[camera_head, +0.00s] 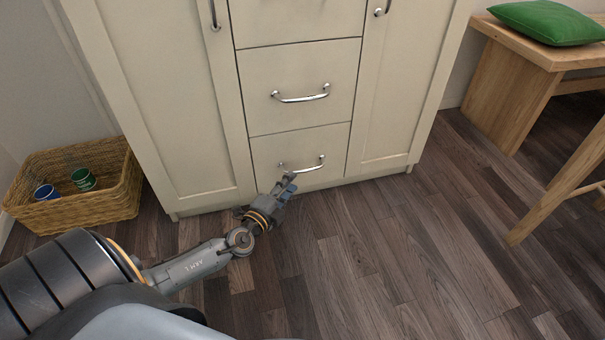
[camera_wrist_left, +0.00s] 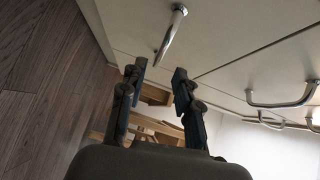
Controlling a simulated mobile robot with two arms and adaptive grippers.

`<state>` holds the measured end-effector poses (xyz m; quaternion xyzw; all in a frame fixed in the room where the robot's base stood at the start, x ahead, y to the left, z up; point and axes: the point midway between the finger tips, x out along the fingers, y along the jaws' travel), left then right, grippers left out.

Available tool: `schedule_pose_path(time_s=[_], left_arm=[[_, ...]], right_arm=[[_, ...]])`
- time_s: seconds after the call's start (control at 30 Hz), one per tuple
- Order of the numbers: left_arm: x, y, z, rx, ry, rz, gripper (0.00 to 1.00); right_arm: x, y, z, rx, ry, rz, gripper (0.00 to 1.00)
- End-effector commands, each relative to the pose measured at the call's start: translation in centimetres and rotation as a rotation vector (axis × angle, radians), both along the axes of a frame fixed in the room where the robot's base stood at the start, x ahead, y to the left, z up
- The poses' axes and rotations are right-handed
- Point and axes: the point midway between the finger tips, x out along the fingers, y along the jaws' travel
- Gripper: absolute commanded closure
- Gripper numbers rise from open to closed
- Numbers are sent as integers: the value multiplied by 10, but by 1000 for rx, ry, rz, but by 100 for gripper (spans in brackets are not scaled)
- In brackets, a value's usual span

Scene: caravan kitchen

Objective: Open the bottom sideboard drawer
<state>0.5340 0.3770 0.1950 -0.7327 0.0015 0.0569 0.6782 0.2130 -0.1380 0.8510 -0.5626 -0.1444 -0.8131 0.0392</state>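The cream sideboard's bottom drawer (camera_head: 275,150) is closed, its front flush with the cabinet face. Its curved metal handle (camera_head: 315,167) is partly covered at the left by my left gripper (camera_head: 290,179). In the left wrist view my left gripper (camera_wrist_left: 159,73) has its two fingers apart with nothing between them. A metal handle (camera_wrist_left: 174,32), which looks like the bottom drawer's, stands just beyond the fingertips. I cannot tell whether a finger touches it. My right gripper is in neither view.
The middle drawer (camera_head: 297,75) above is closed, as are the cupboard doors on both sides. A wicker basket (camera_head: 85,212) with a blue and a green cup stands left on the floor. A wooden bench (camera_head: 515,85) with a green cushion (camera_head: 550,22) is at right. The floor in front is clear.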

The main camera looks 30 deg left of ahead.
Motion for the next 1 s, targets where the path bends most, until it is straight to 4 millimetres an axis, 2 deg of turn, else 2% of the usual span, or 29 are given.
schedule_pose_path(time_s=[0.03, 0.2, 0.4, 0.8, 0.83, 0.97, 1.0], left_arm=[[12, 1, -2, -2, -3, 1, 68], [42, 3, -5, -2, -1, 1, 68], [66, 5, -7, -1, 0, 1, 68], [73, 5, -7, 0, 2, -1, 68], [73, 5, -7, 0, 2, -1, 70], [73, 5, -7, 0, 2, 0, 96], [73, 5, -7, 0, 2, 0, 100]], right_arm=[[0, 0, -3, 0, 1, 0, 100], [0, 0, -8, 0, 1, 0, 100], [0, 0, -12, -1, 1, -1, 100], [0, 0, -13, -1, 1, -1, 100], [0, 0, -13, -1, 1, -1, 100], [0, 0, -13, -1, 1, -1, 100], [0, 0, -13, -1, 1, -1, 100]])
